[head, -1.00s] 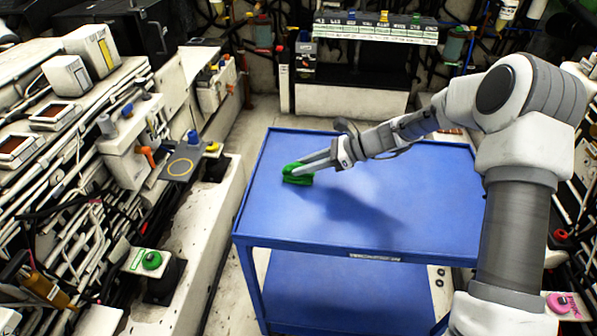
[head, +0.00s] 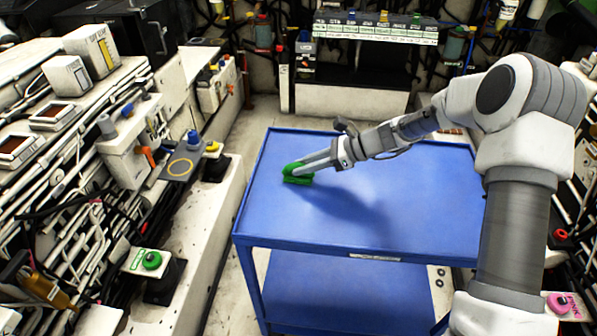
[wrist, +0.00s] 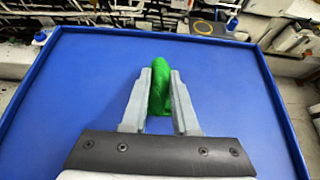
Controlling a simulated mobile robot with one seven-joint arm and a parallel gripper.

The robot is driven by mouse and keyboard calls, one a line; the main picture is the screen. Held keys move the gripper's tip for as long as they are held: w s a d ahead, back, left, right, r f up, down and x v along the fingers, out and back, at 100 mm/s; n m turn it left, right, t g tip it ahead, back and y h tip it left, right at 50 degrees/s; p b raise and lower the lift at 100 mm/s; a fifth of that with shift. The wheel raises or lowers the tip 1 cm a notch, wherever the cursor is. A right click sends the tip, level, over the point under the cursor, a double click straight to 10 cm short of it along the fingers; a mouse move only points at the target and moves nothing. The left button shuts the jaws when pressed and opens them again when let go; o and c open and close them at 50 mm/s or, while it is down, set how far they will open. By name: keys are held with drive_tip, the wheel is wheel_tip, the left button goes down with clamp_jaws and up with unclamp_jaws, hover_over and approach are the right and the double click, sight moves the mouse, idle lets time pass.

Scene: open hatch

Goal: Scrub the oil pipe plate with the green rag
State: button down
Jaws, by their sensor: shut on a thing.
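The green rag (head: 298,178) is at the left part of the blue cart's top (head: 400,205). My gripper (head: 304,167) is shut on the rag. In the wrist view the bunched rag (wrist: 160,88) stands between the two grey fingers of my gripper (wrist: 160,95), over the blue surface. I cannot tell whether the rag still touches the cart top. A dark grey plate with a yellow ring (head: 180,166), which may be the oil pipe plate, is on the left wall unit, beyond the cart's left edge. It also shows at the top of the wrist view (wrist: 206,27).
The cart has raised rims and a lower shelf (head: 345,290). An orange-handled valve (head: 147,156) and blue and yellow knobs stand around the ringed plate. A green button box (head: 152,261) is at lower left. A gap of floor separates cart and wall unit.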

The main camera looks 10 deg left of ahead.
sight(304, 164)
drive_tip(key=shift+r+p, duration=2.7)
drive_tip(key=shift+r, duration=0.35)
